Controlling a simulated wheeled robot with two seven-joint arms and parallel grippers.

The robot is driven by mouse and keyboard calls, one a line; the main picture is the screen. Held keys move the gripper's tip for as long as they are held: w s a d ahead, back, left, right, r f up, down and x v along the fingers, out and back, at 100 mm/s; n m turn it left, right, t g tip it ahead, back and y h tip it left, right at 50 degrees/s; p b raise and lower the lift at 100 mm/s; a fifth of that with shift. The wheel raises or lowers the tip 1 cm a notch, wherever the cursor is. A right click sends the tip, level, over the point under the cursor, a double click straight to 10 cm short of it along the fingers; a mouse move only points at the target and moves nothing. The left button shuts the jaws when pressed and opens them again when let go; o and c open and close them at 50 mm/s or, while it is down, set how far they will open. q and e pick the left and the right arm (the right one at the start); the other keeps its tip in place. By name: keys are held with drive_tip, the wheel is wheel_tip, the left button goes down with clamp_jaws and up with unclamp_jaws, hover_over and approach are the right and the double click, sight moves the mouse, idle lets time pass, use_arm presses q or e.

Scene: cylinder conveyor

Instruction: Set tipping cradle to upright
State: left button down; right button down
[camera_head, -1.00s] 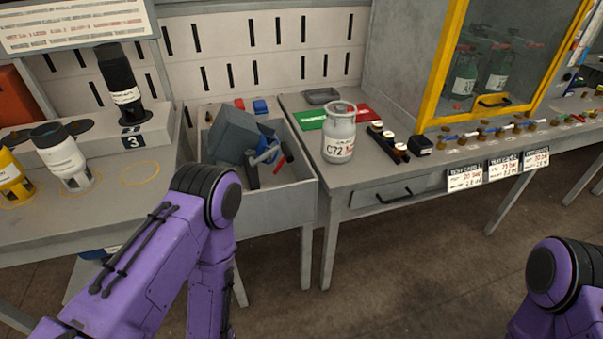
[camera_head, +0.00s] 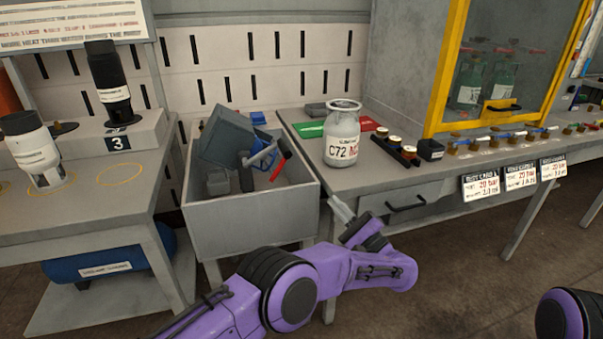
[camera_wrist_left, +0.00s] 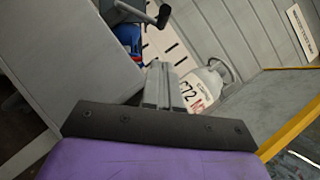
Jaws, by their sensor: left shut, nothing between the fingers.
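The tipping cradle (camera_head: 228,138) looks to be the grey box-like part tilted in the open grey bin (camera_head: 250,222). A blue part and a red-tipped bar are beside it, and a dark upright post stands below it. My left gripper (camera_head: 340,207) is shut and empty, in front of the table edge to the right of the bin, apart from the cradle. In the left wrist view its closed fingers (camera_wrist_left: 156,78) point toward the white cylinder (camera_wrist_left: 192,93), and a dark handle-like part (camera_wrist_left: 161,16) shows at the top. My right gripper is out of view.
The white cylinder marked C72 (camera_head: 342,135) stands on the right table near its left edge. A rack of small capped items (camera_head: 397,150) and a yellow-framed cabinet (camera_head: 440,75) are farther right. The left bench (camera_head: 100,205) flanks the bin.

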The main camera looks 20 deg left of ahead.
use_arm(q)
drive_tip(key=s+r+p+x, duration=0.1)
drive_tip(key=s+p+x, duration=0.1)
drive_tip(key=x, duration=1.1)
drive_tip(key=shift+a+r+p, duration=0.2)
drive_tip(key=shift+p, duration=0.3)
drive_tip(key=shift+s, duration=0.1)
